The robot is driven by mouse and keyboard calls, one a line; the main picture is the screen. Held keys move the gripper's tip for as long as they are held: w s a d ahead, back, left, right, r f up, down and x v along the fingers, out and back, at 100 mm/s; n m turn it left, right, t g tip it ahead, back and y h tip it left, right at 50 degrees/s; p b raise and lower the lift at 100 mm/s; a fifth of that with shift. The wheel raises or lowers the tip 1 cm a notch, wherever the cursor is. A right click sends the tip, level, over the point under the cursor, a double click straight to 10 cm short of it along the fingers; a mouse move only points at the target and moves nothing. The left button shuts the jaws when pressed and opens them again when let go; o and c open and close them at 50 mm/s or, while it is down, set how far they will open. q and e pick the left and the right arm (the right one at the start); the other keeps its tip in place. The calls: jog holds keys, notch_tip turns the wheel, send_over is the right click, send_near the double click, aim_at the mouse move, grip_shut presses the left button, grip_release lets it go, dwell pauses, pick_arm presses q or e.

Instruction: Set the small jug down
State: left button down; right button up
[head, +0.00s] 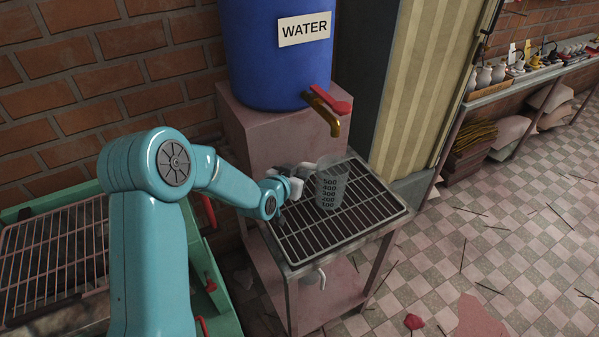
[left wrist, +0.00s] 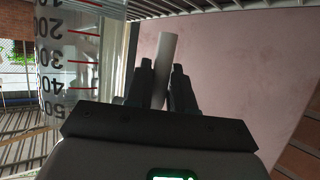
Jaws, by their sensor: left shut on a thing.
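The small jug (head: 331,188) is a clear measuring jug with a printed scale up to 500. It is upright over the metal grate, below and slightly left of the brass tap. I cannot tell whether its base touches the bars. My left gripper (head: 303,172) is at the jug's left side, shut on its handle. In the left wrist view the fingers (left wrist: 164,85) close around the pale handle (left wrist: 166,60), and the jug's scaled wall (left wrist: 75,60) stands to the left. My right gripper is not in view.
A blue water barrel (head: 268,65) with a brass tap (head: 324,112) and red lever sits on a pink block (head: 262,143) behind. A green cart (head: 222,305) stands left. A shelf of small vessels (head: 500,75) is far right.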

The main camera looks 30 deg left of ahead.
pick_arm(q)
jog(key=c, duration=1)
grip_release()
jog(key=shift+f, duration=0.1)
jog(key=shift+r, duration=0.2)
jog(key=b+v, duration=0.1)
jog(key=v, duration=1.1)
jog(key=shift+f+b, duration=0.1)
jog(key=shift+b, duration=0.2)
